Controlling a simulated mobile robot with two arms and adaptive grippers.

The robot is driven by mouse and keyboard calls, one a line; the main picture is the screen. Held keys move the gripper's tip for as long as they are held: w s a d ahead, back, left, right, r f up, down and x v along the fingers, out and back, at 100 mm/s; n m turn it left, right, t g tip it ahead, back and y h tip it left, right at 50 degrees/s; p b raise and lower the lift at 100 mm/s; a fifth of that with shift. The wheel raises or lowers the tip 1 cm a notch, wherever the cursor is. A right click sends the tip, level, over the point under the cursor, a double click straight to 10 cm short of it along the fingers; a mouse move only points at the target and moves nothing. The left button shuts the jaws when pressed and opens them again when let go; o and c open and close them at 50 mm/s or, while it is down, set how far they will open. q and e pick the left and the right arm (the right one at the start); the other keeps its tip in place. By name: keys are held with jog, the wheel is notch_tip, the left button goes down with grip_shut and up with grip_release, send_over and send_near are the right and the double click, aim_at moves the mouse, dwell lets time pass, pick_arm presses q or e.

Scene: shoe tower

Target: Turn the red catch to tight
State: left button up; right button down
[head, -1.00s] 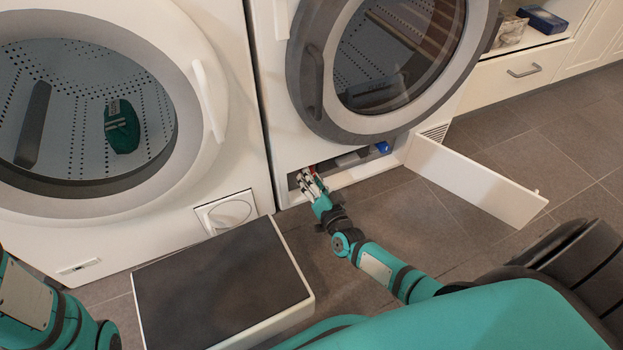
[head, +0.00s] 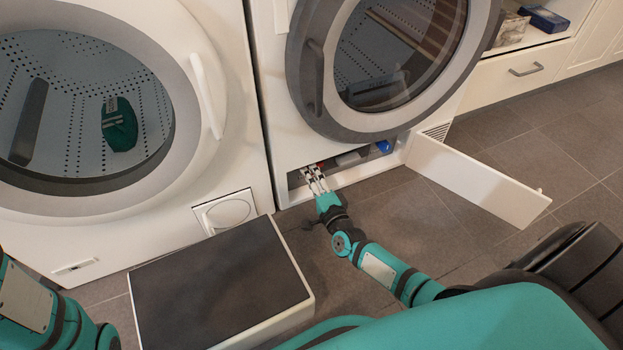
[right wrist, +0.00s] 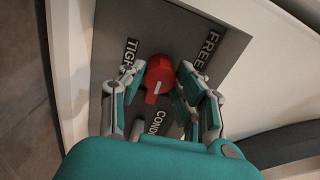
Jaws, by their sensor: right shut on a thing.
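The red catch (right wrist: 158,73) sits on a dark grey panel (right wrist: 180,32) in the right wrist view, with a white mark on its lower part. The panel reads TIGHT to the left of the catch, FREE to the upper right, and a partly hidden word starting COND below. My right gripper (right wrist: 155,90) has its fingers on both sides of the catch and is shut on it. In the head view the right gripper (head: 313,178) reaches into the low opening under the right machine; a bit of red shows by its fingertips. My left gripper is out of view.
The opening's white flap (head: 475,182) hangs open to the right. A blue thing (head: 383,147) lies inside the opening. A dark-topped white box (head: 215,285) stands on the floor at left. The left machine's drum holds a green item (head: 119,124).

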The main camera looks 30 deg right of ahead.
jog(key=shift+m, duration=0.4)
jog(key=c, duration=0.9)
grip_release()
jog(key=shift+c, duration=0.2)
jog(key=shift+s, duration=0.1)
jog(key=s, duration=1.2)
jog(key=shift+a, duration=0.3)
